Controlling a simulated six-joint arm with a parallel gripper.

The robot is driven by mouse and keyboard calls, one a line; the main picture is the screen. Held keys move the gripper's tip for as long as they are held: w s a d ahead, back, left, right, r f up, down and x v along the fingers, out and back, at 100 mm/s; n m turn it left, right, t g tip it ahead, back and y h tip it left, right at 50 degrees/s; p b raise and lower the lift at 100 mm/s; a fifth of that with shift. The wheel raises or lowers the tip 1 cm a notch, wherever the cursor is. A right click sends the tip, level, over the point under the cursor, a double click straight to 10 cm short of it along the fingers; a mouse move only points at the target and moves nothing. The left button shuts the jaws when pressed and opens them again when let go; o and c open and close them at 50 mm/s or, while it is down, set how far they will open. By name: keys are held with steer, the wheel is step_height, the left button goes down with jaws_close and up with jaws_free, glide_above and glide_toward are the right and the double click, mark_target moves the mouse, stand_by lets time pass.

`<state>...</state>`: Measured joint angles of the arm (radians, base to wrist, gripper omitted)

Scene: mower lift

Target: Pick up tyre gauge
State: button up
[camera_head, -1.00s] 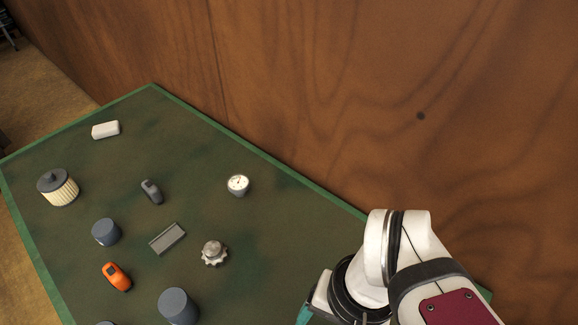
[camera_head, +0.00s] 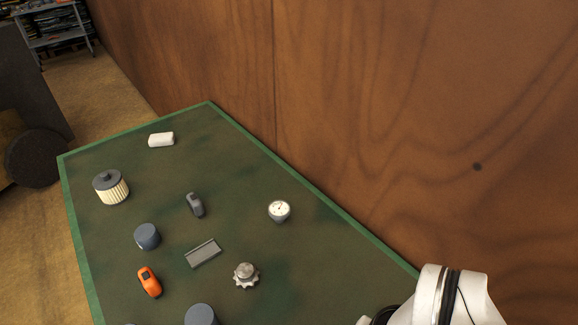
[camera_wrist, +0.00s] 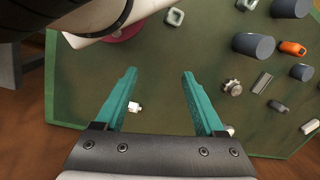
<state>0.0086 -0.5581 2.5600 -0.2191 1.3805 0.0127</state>
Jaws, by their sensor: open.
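The tyre gauge (camera_head: 279,210), a small round white dial with a grey rim, stands on the green table near the wooden wall in the head view. In the wrist view, a pale piece that seems to be the gauge (camera_wrist: 230,130) shows beside the right finger, which hides part of it. My gripper (camera_wrist: 158,75) is open and empty, its teal fingers apart above the table. The gauge is not between the fingers. My gripper's fingers are out of the head view, where only a white arm part shows at the lower right.
A small white piece (camera_wrist: 135,106) shows by the left finger. The wall (camera_head: 350,90) borders the table.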

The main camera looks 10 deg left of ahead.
steer(key=o, duration=0.5)
steer(key=shift+c, duration=0.2)
steer(key=n+t+y, duration=0.2)
steer(key=n+t, duration=0.7)
steer(key=t, duration=0.4)
glide_toward(280, 213)
steer(key=x, duration=1.1)
steer(key=shift+w+f, duration=0.15)
steer(key=shift+w, duration=0.15)
